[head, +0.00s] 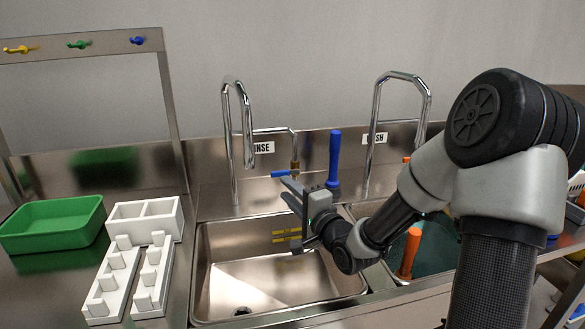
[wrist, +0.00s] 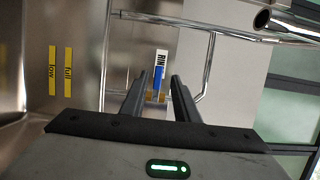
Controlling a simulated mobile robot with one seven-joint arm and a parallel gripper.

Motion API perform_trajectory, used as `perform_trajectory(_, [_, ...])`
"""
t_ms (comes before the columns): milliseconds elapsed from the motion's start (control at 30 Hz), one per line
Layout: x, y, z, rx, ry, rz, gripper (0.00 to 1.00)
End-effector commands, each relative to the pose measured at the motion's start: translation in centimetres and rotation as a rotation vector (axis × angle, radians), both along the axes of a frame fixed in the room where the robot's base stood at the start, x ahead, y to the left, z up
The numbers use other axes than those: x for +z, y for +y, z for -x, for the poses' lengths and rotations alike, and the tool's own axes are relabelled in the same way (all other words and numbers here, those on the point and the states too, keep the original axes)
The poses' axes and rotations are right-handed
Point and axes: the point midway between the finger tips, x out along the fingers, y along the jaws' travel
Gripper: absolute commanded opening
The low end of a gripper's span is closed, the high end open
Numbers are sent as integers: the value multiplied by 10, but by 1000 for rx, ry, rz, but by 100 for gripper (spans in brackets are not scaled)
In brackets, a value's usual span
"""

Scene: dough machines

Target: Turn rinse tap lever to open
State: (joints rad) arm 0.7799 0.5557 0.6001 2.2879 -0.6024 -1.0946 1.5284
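The rinse tap is a chrome gooseneck (head: 247,130) behind the left basin, beside a partly hidden RINSE label (head: 263,147). A side pipe leads to a brass valve (head: 295,166) with a small blue lever (head: 281,173) pointing left. My gripper (head: 285,190) is just in front of and below the lever in the head view, fingers apart. In the wrist view my gripper (wrist: 159,79) is open, and the blue lever (wrist: 158,74) shows in the gap between the fingers. I cannot tell whether either finger touches it.
The rinse basin (head: 225,240) lies below my gripper, with yellow level marks (head: 287,236). An upright blue handle (head: 335,158) stands close right of the lever. The wash tap (head: 376,125) is further right. A green tray (head: 52,225) and white holders (head: 145,215) stand left.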

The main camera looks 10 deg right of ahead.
Motion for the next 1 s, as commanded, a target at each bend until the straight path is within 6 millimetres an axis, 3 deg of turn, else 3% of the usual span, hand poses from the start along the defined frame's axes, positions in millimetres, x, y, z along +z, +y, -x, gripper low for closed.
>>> perform_trajectory(1000, [-1,23,-73,-2,3,3,28])
